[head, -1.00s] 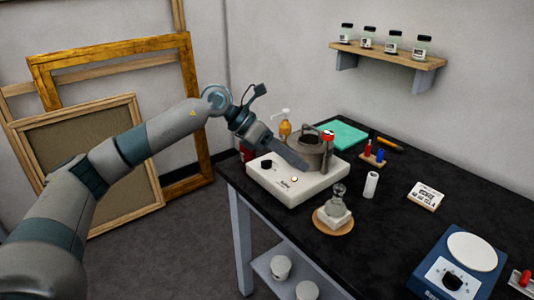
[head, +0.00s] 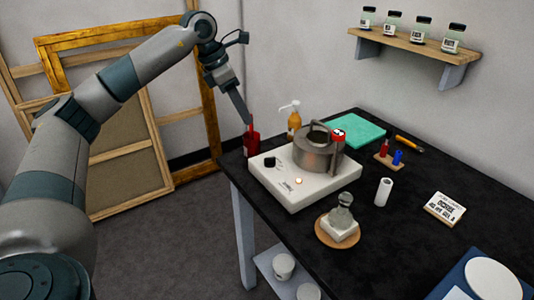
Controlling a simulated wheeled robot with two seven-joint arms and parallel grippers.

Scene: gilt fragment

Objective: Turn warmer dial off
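The white warmer (head: 292,203) sits at the table's left corner with a metal pot (head: 312,157) on top. Its black dial (head: 269,162) is on the left part of its top face. A small light (head: 298,181) glows on the front part of that face. My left gripper (head: 249,122) points down, left of and above the warmer and apart from the dial. Its fingers show edge-on, so their opening is unclear. The tips overlap the top of a red container (head: 252,146) in the picture; contact is unclear. My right gripper is out of view.
A pump bottle (head: 294,121) stands behind the warmer. A white cylinder (head: 383,192) and a sign card (head: 445,209) are to the right.

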